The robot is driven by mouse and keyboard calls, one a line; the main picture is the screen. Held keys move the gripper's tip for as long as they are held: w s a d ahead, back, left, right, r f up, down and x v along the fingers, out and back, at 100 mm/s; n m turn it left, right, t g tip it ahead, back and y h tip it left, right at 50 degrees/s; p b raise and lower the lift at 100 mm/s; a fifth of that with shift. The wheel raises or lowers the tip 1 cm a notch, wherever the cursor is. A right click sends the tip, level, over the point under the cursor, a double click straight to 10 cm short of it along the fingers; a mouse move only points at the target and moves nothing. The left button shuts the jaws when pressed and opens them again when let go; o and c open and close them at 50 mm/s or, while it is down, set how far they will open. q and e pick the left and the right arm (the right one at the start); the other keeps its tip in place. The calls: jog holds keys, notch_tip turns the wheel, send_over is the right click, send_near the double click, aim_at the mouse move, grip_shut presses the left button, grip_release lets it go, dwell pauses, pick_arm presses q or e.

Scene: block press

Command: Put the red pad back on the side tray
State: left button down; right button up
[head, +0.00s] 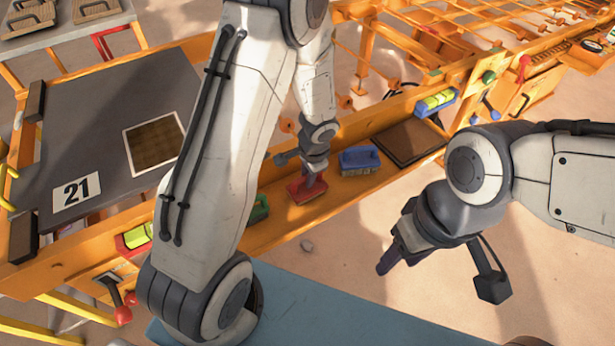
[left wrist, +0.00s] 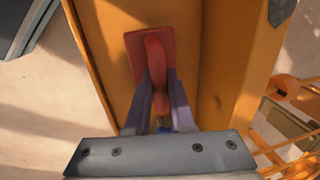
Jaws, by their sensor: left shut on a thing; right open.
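The red pad (head: 302,192) is a flat red plate with a raised red handle. It is at the orange side tray (head: 283,228), between the green pad (head: 260,208) and the blue pad (head: 360,160). My left gripper (head: 316,172) is shut on its handle from above. The left wrist view shows the red pad (left wrist: 139,50) between the fingers (left wrist: 160,92), over the orange tray floor (left wrist: 104,35). Whether its underside touches the tray I cannot tell. My right gripper (head: 388,262) is open and empty, right of the tray over the sandy floor.
A brown square pad (head: 408,142) lies beyond the blue pad. Green-yellow levels (head: 435,102) sit on the frame's edge. My left arm hides part of the tray and green pad.

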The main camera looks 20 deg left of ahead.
aim_at(312, 191)
pick_arm(q)
jog(key=shift+f, duration=0.2)
jog(key=c, duration=0.8)
grip_release()
jog(key=shift+r, duration=0.1)
jog(key=shift+o, duration=0.2)
jog(key=shift+r, duration=0.1)
jog(key=shift+r, duration=0.25)
notch_tip(312, 191, up, 11)
jog(key=s+d+p, duration=0.1)
jog(key=d+p, duration=0.1)
jog(key=p, duration=0.3)
jog(key=s+d+r+h, duration=0.1)
jog(key=s+d+r, duration=0.3)
jog(key=s, duration=0.3)
jog(key=s+d+r+g+h, duration=0.1)
jog(key=s+d+r, duration=0.3)
jog(key=s, duration=0.4)
jog(key=s+d+r, duration=0.4)
jog(key=s+r, duration=0.1)
jog(key=s, duration=0.3)
jog(key=shift+h, duration=0.4)
